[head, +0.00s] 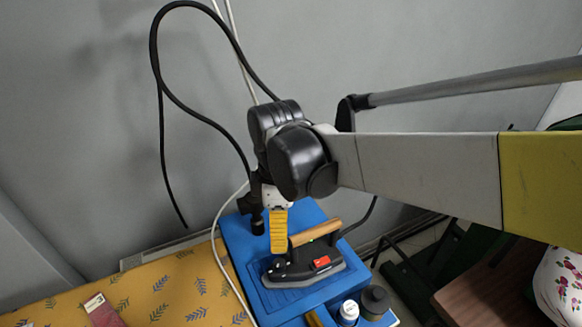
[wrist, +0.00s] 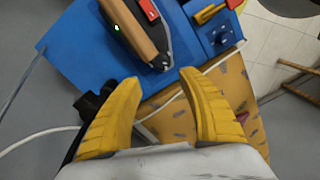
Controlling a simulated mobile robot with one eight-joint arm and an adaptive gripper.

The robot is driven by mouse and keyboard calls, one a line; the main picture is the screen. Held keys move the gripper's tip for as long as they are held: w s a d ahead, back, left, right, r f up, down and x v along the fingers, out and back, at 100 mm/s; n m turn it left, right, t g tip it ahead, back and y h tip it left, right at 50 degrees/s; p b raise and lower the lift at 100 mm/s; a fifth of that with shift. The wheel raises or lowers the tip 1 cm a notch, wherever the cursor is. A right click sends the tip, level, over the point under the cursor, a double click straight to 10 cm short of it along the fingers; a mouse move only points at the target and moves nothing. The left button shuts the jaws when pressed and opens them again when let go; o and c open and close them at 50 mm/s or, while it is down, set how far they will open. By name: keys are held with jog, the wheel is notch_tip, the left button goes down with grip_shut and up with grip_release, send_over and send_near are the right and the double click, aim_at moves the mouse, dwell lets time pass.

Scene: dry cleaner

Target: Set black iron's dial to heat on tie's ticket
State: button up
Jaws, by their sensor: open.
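The black iron (head: 322,273) with a wooden handle and a red label rests on a blue board. It also shows at the top of the wrist view (wrist: 165,32), where a green light shows on the handle. A small dark knob-like part shows at its front end, but no dial marks can be read. My gripper (wrist: 160,77) is open and empty, its yellow fingers spread on the near side of the iron. In the head view my gripper (head: 279,246) is above and beside the iron's front left end. I cannot make out a tie or a readable ticket.
A white cord runs along the board's left edge. A grey wall stands behind.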

aim_at(279, 264)
jog(key=f+n, duration=0.3)
jog(key=f, duration=0.1)
jog(key=f+n+b, duration=0.1)
jog(key=f+n, duration=0.6)
jog(key=n, duration=0.1)
jog(key=shift+s+f+t+y, duration=0.3)
jog(key=shift+s+f, duration=0.05)
jog(key=shift+f, duration=0.05)
jog(key=shift+c, duration=0.2)
grip_shut()
